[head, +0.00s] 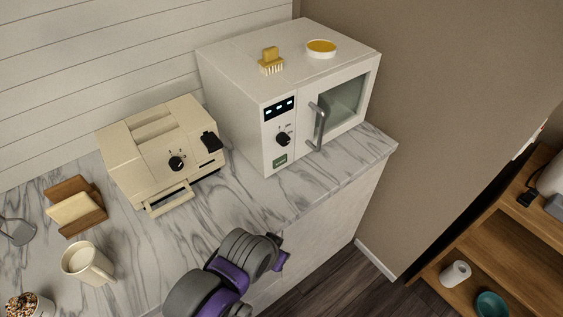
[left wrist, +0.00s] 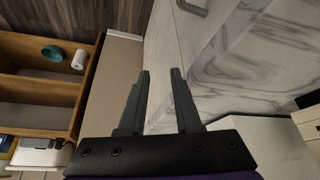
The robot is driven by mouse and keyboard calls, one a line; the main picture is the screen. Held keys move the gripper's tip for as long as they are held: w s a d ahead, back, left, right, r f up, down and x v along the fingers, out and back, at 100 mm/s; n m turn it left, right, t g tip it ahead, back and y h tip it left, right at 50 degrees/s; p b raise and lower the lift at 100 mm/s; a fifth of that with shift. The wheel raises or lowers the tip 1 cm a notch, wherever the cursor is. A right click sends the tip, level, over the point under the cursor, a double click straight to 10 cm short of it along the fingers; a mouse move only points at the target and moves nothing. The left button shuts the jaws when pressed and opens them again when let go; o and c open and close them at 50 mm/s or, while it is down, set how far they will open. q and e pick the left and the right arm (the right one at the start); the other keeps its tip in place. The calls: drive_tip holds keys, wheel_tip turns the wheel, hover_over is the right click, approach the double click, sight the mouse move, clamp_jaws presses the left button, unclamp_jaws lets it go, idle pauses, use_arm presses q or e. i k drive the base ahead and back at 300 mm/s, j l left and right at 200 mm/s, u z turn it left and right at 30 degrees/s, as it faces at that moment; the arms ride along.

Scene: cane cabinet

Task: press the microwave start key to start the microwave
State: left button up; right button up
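The white microwave (head: 233,85) stands at the right end of the marble counter, its door shut. My left arm comes in at the bottom of the head view, in front of the counter and below the microwave. Its fingers are hidden there. In the left wrist view my left gripper (left wrist: 158,88) is open and empty, with its fingers apart. A pale surface in that view's lower right may be the microwave. My right gripper is not in view.
A cream toaster (head: 135,150) stands left of the microwave. A wooden holder (head: 73,205), a mug (head: 88,263) and a bowl of bits lie farther left.

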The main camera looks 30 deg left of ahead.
sight(279, 161)
drive_tip(key=l+u, duration=0.75)
drive_tip(key=k+l+u, duration=0.1)
drive_tip(key=l+u, duration=0.25)
drive_tip(key=l, duration=0.1)
